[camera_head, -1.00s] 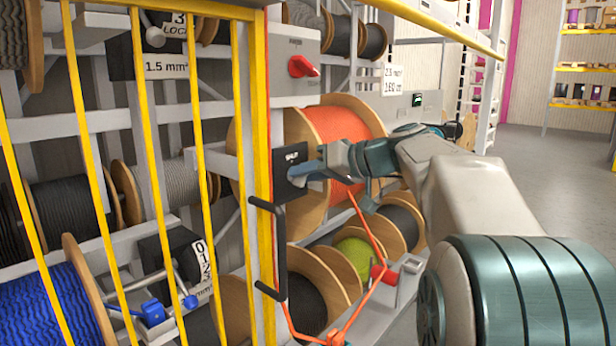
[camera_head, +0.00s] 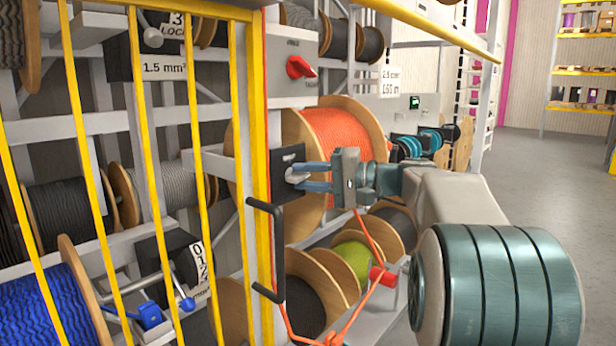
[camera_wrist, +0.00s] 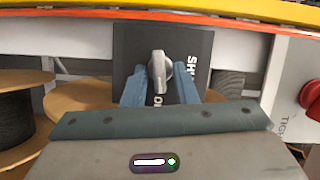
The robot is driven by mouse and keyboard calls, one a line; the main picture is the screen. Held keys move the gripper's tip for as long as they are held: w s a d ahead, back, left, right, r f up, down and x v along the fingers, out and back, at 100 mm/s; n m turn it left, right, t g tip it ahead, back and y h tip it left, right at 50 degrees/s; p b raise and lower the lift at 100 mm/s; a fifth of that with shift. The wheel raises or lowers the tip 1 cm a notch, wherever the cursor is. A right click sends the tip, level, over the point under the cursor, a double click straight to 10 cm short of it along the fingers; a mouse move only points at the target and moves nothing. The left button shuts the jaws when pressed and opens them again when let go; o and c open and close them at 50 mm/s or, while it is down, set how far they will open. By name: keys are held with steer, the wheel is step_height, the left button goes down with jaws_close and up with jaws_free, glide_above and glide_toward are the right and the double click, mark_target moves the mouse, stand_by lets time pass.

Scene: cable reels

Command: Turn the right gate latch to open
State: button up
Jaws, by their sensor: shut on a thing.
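The right gate latch is a black square plate (camera_head: 291,158) with a grey knob (camera_wrist: 159,72), on the yellow-edged gate post. In the wrist view the plate (camera_wrist: 190,42) shows "SHUT" along its right side and a partly hidden label starting with "O" below the knob. The knob's long grip runs up and down in that view, its lower end towards the "O" label. My gripper (camera_head: 304,177) reaches the plate from the right with its blue fingers one above the other. In the wrist view my gripper (camera_wrist: 160,88) has a finger on each side of the knob, closed on it.
A red rotary switch (camera_head: 300,67) sits above the latch. A black pull handle (camera_head: 268,248) stands out below it. Yellow gate bars (camera_head: 196,130) cover the left. An orange reel (camera_head: 338,138) is behind my fingers. The floor (camera_head: 540,200) at right is clear.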

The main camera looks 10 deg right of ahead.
steer(key=shift+d+f+m+y, duration=0.1)
steer(key=shift+m+y, duration=0.2)
steer(key=shift+m, duration=0.5)
steer(key=o, duration=0.7)
steer(key=shift+c, duration=0.2)
steer(key=v, duration=1.3)
steer(key=shift+s+d+f, duration=0.2)
steer(key=shift+d, duration=0.15)
